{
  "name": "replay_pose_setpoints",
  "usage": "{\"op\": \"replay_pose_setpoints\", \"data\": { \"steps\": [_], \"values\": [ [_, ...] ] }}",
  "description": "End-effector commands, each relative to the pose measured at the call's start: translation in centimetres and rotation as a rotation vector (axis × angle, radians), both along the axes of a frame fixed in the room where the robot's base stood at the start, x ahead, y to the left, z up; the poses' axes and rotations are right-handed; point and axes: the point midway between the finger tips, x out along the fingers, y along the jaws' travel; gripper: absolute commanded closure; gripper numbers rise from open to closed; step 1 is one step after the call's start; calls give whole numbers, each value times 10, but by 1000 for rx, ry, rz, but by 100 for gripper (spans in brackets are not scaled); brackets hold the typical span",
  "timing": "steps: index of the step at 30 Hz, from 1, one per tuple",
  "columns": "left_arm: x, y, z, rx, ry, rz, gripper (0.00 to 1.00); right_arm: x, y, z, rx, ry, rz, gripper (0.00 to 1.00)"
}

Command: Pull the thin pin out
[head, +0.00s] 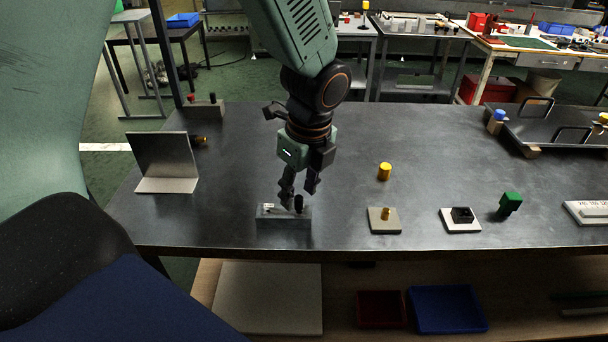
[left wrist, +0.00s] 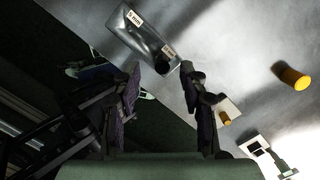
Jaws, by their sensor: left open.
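A grey metal block (head: 284,222) sits near the table's front edge, with two small white labels on top. The block also shows in the left wrist view (left wrist: 140,36), running diagonally at the top. A dark upright peg (head: 298,203) stands at its right end; a dark round shape (left wrist: 164,63) shows there in the left wrist view. I cannot single out the thin pin. My left gripper (head: 298,190) points down just above and behind the block. Its fingers are apart, with nothing seen held between them. My right gripper is not in view.
An angled metal plate (head: 166,162) stands left. The table between is clear.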

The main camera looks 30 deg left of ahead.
Motion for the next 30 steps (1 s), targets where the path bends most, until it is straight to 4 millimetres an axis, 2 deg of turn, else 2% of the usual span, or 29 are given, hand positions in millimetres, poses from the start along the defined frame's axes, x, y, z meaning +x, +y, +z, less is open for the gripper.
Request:
{"op": "replay_pose_setpoints", "data": {
  "steps": [1, 6, 17, 30],
  "values": [
    [0, 1, -10, -1, 3, 0, 57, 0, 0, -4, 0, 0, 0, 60],
    [2, 3, -25, 0, 1, 0, 57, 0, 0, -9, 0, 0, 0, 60],
    [6, 4, -28, 0, 0, 0, 57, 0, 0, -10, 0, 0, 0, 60],
    [6, 4, -28, 0, 0, 0, 92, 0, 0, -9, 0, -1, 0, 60]
  ]
}}
